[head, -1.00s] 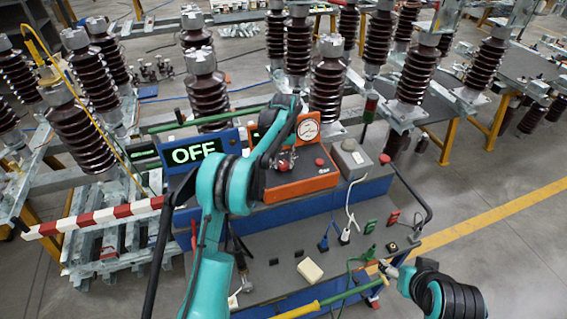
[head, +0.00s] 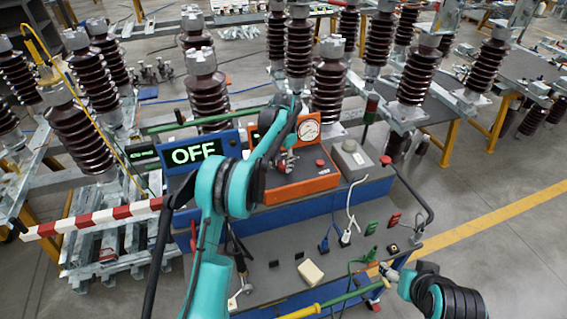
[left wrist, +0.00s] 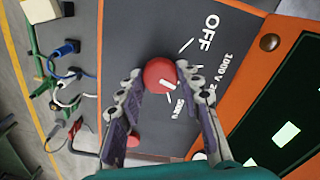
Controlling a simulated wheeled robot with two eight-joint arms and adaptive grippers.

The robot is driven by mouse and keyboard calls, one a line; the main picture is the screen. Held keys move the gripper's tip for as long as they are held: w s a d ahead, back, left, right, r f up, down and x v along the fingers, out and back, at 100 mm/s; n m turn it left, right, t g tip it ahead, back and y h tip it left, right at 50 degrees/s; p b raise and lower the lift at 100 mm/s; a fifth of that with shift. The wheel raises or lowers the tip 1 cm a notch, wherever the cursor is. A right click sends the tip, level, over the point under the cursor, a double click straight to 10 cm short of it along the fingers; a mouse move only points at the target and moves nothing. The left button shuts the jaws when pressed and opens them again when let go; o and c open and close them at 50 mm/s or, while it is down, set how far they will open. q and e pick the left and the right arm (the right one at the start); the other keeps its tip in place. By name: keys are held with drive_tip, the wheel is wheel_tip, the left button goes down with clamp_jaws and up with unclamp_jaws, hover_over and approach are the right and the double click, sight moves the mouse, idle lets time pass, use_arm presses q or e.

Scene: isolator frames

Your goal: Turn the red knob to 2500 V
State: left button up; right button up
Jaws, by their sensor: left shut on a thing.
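The red knob (left wrist: 158,74) shows in the left wrist view on the dark panel of the orange tester box (head: 305,188). My left gripper (left wrist: 160,84) is shut on the knob, one finger on each side. A short white mark is on the knob's face; I cannot tell exactly which label it points at. The panel labels read OFF (left wrist: 209,32), 1000 V (left wrist: 226,76) and, partly hidden by a finger, 2500 V (left wrist: 183,105). In the head view the arm hides most of the knob. The display (head: 195,154) reads OFF. My right gripper (head: 386,271) is at the lower right; its jaws are unclear.
Cables, plugs and a cream block (head: 310,272) lie on the grey bench top (head: 290,245). Tall brown insulators stand behind.

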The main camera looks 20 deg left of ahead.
sight(283, 165)
use_arm(q)
drive_tip(key=shift+m, duration=0.3)
idle(0.4)
drive_tip(key=o, duration=1.2)
drive_tip(key=shift+c, duration=0.2)
drive_tip(key=shift+r, duration=0.1)
wheel_tip(283, 165, up, 12)
drive_tip(key=shift+f, duration=0.2)
